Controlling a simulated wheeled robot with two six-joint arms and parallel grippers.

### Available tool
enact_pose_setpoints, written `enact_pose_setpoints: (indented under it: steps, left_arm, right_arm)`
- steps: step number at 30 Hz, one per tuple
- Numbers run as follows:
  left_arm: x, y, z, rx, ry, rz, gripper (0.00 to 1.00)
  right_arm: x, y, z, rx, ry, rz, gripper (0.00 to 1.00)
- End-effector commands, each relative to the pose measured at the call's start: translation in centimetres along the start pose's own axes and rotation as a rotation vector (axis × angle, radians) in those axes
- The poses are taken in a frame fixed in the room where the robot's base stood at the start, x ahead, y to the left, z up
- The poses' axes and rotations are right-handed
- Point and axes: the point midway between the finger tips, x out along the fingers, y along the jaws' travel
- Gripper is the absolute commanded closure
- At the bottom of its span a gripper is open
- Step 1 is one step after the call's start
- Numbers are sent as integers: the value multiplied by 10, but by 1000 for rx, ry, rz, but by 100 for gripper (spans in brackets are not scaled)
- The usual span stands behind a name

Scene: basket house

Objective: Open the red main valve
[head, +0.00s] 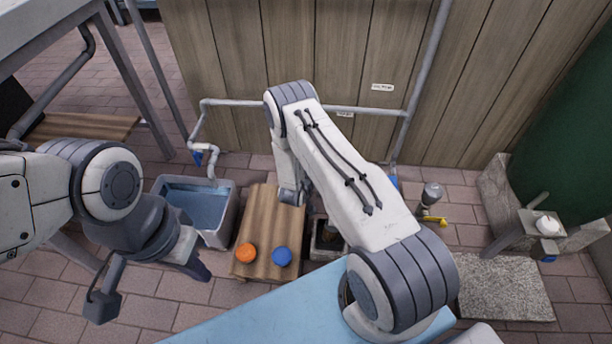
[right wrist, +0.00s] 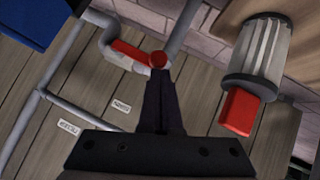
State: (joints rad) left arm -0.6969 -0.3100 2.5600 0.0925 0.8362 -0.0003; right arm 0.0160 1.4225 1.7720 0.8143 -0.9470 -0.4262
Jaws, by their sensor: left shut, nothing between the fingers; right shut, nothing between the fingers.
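A red lever-shaped handle (right wrist: 130,53) sits on a grey pipe in the right wrist view, with a round red end. My right gripper (right wrist: 159,78) is shut and empty. Its dark fingertips appear right beside the round end; I cannot tell whether they touch. In the head view my right arm covers this area and no red handle shows. My left gripper (head: 203,271) is shut and empty at the lower left, apart from the valve and pipes.
A red block (right wrist: 238,110) shows by a ribbed grey cylinder (right wrist: 256,50). Labels (right wrist: 122,103) mark the wood wall. In the head view, a water basin (head: 225,220) and a wooden board (head: 258,215) with orange (head: 246,253) and blue (head: 282,257) round pieces stand near my left gripper.

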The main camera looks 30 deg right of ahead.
Motion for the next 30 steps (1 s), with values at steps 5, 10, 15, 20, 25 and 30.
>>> enact_pose_setpoints:
  steps: [5,10,15,20,25,30]
  left_arm:
    - [0,0,0,0,0,0,100]
    - [0,0,0,0,0,0,100]
    - [0,0,0,0,0,0,100]
    - [0,0,0,0,0,0,100]
    - [0,0,0,0,0,0,100]
    - [0,0,0,0,0,0,100]
  right_arm:
    - [4,4,3,5,-3,5,100]
    - [4,4,3,6,-4,5,100]
    - [3,3,3,5,-3,3,100]
    - [3,3,3,5,-3,3,100]
    - [5,6,6,5,-5,4,100]
    - [10,14,12,7,-10,7,100]
